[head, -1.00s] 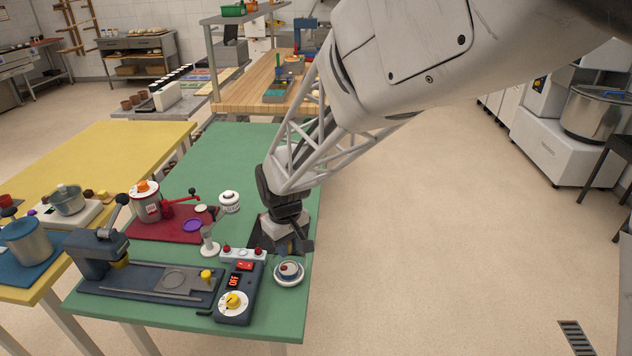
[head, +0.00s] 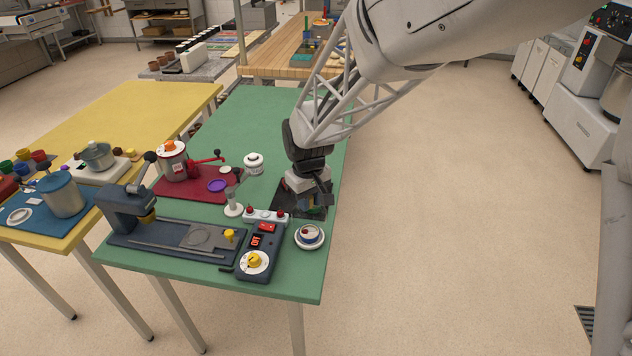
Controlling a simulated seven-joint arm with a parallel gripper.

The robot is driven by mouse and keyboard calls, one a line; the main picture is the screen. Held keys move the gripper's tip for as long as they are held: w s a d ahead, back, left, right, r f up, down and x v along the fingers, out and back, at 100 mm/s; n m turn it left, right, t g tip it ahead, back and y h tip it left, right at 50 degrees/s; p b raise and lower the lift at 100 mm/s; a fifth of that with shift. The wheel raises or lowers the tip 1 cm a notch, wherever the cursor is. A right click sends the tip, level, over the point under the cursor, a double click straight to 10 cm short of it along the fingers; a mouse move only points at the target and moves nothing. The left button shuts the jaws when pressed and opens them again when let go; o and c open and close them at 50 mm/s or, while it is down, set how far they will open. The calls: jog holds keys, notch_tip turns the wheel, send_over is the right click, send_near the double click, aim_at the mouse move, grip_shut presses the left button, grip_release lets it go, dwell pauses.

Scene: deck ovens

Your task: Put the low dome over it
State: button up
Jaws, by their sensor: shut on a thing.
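My gripper (head: 313,204) is low over the right side of the green table (head: 255,115), pointing down beside a dark flat plate (head: 281,205). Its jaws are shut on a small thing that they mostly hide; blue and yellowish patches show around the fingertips. I cannot tell whether that thing is the low dome. A squat white lidded pot (head: 253,163) stands behind and to the left.
A control box with a yellow knob (head: 255,261) stands left of the dish. A white stand (head: 233,208), a press on a dark base (head: 128,209) and a red board with a canister (head: 173,160) fill the left. The table's right edge is close to my gripper.

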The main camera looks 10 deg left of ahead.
jog(key=shift+f, duration=2.95)
jog(key=shift+f, duration=0.2)
dwell(0.3)
jog(key=o, duration=1.4)
jog(key=shift+r, duration=0.15)
jog(key=shift+r, duration=3.35)
